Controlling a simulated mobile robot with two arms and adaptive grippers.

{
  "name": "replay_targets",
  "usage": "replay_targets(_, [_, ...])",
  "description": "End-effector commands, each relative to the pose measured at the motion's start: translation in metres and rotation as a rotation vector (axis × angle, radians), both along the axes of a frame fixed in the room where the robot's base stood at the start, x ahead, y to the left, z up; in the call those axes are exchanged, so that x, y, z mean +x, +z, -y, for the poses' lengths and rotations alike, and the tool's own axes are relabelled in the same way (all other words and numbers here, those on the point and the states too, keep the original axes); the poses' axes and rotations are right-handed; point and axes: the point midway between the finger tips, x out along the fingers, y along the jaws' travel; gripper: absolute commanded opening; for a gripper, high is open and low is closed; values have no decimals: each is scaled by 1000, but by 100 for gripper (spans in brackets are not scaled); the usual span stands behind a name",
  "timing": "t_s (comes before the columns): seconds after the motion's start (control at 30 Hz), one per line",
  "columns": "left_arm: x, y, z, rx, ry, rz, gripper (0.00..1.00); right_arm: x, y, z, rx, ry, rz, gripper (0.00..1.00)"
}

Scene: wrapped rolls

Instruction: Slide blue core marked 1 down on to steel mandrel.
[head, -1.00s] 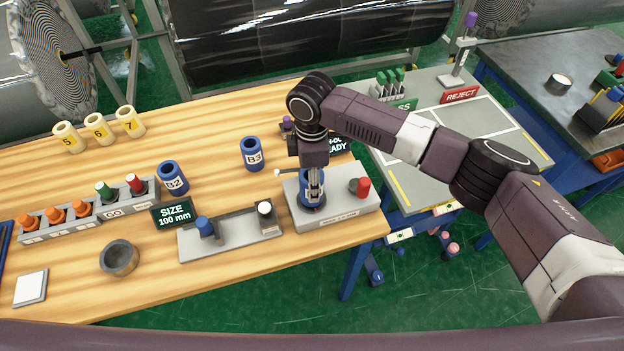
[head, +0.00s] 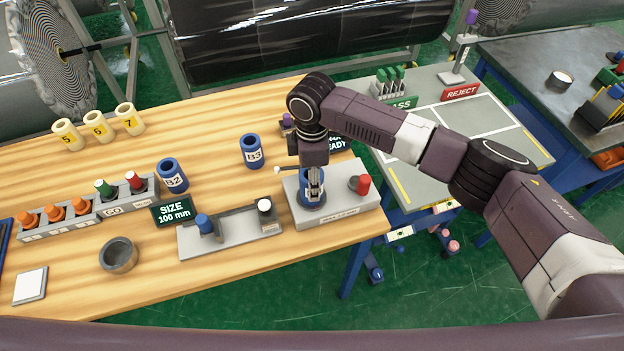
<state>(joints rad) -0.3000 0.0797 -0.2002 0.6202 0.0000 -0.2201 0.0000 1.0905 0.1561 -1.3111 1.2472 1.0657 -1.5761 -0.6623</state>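The blue core (head: 304,198) stands upright on the grey fixture block (head: 343,210) near the right end of the wooden table. Its marking is mostly covered by my fingers. My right gripper (head: 315,190) points straight down at the core, and its fingers look closed on the core's wall. The steel mandrel is hidden by the core and gripper, so I cannot see how far down it the core sits. My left gripper is not in view.
A red knob (head: 363,185) stands on the block's right side. Blue cores B3 (head: 251,152) and B2 (head: 172,176) stand to the left. A grey gauge (head: 240,235) and a SIZE display (head: 173,211) are nearby.

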Motion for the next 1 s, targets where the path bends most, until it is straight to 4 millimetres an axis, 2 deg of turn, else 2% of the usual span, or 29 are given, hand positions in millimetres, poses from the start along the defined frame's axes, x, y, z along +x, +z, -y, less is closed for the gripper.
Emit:
replay_targets(0.07, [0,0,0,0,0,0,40,0,0,0,0,0,0,14])
replay_targets(0.1, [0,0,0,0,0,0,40,0,0,0,0,0,0,43])
replay_targets(0.3, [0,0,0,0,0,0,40,0,0,0,0,0,0,62])
replay_targets(0.57, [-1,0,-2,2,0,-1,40,0,1,0,0,0,0,62])
replay_targets(0.67, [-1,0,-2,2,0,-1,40,1,7,0,1,0,1,62])
replay_targets(0.77, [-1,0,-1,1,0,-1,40,1,22,-1,2,0,3,62])
replay_targets(1.0, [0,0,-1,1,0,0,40,1,74,-1,2,1,4,62])
